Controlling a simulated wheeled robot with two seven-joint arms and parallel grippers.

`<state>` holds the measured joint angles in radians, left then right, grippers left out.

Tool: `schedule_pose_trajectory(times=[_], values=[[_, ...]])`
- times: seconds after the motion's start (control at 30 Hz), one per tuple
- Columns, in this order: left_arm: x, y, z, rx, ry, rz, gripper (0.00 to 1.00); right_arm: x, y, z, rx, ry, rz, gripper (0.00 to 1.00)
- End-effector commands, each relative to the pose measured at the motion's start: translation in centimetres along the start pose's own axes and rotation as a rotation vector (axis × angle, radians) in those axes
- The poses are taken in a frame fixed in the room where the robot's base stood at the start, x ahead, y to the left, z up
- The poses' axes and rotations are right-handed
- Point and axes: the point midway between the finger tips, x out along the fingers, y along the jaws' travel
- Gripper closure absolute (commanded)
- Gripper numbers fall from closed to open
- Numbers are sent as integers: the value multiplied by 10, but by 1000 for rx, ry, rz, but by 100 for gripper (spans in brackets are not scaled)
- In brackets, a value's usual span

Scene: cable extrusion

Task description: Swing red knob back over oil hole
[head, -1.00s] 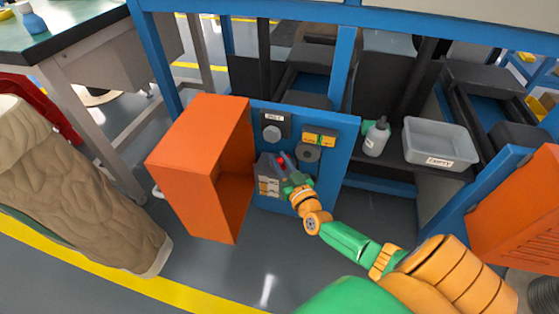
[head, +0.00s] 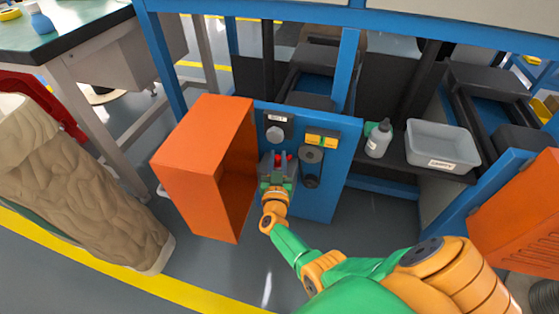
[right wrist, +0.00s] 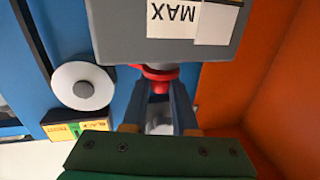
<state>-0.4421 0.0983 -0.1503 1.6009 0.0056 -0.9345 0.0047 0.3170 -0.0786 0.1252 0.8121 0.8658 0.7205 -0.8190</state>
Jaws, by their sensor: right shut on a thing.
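The red knob (right wrist: 158,76) shows at the edge of the grey box with a "MAX" label (right wrist: 195,20) in the right wrist view. In the head view the red knob (head: 289,157) is a small red spot on the grey box (head: 265,166), partly behind my gripper. My right gripper (right wrist: 159,100) is shut on the red knob, one finger on each side. It also shows in the head view (head: 277,172), in front of the box. A pale round part (right wrist: 160,122) shows between the fingers. I cannot make out the oil hole. My left gripper is out of view.
The open orange door (head: 200,165) stands close on the left of my right gripper. A bottle (head: 378,140) and a grey bin (head: 437,145) stand on the right shelf.

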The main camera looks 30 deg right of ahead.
Motion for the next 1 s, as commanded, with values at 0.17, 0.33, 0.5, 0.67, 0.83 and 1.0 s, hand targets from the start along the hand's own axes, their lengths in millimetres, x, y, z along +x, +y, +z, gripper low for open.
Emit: schedule_pose_trajectory(times=[0.17,0.33,0.5,0.67,0.83,1.0], values=[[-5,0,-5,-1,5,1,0,1,-2,2,2,-3,40,100],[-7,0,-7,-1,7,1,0,2,-2,2,-1,-2,55,100],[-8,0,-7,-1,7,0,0,2,-2,1,0,-2,56,100],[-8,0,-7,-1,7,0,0,2,-2,1,0,-1,55,66],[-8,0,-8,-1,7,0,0,2,-1,1,0,1,56,43],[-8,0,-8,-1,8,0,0,2,-1,0,0,2,56,43]])
